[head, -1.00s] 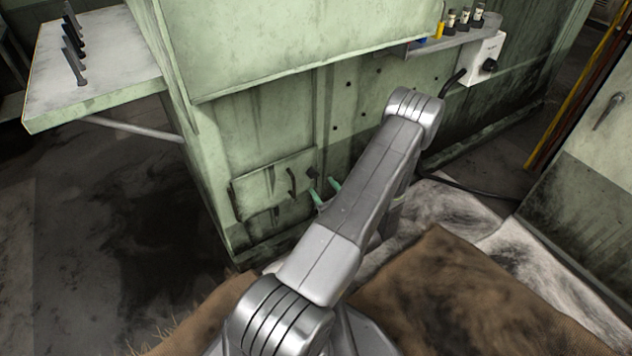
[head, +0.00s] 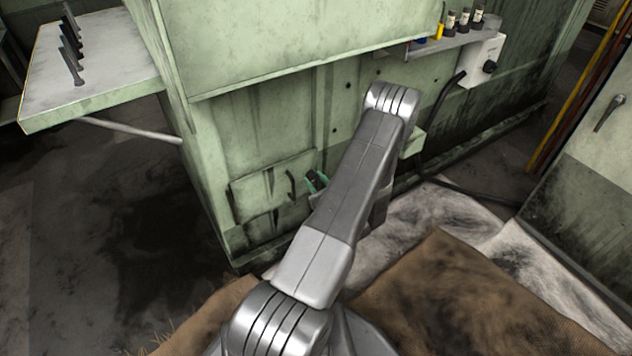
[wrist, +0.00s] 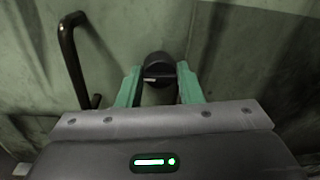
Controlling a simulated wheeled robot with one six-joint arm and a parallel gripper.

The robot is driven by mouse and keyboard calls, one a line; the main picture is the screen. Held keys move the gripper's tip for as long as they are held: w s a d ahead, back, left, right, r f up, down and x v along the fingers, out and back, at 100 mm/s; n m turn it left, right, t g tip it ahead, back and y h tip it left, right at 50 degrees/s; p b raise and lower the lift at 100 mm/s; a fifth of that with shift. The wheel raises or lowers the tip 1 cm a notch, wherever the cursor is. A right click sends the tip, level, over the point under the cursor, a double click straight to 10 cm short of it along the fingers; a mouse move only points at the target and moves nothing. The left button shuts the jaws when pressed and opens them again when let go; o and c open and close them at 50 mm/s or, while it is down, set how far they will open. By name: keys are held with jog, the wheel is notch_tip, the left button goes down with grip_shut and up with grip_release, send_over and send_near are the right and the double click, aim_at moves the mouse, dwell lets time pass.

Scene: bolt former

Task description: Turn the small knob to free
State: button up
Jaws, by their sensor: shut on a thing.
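The small knob (wrist: 158,68) is black and round with a pale mark across its lower face, lying nearly level in the wrist view. It sits on the green machine panel, right of a curved dark handle (wrist: 72,60). My gripper (wrist: 160,84) has its two green fingers on either side of the knob and is shut on it. My arm hides most of the gripper body there.
A hatch (head: 262,188) with the dark handle is just left of the knob.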

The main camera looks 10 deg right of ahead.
jog(key=shift+m, duration=0.4)
jog(key=m, duration=0.3)
jog(key=shift+a+m+p, duration=0.1)
jog(key=shift+m+p, duration=0.2)
jog(key=shift+m, duration=0.1)
jog(key=m+p, duration=0.1)
jog(key=m, duration=0.3)
jog(key=shift+r+g, duration=0.1)
jog(key=shift+g, duration=0.2)
jog(key=m+p, duration=0.1)
jog(key=m, duration=0.3)
jog(key=shift+m+y, duration=0.3)
jog(key=shift+m+p, duration=0.4)
jog(key=shift+m, duration=1.5)
jog(key=o, duration=0.9)
jog(key=shift+o, duration=0.2)
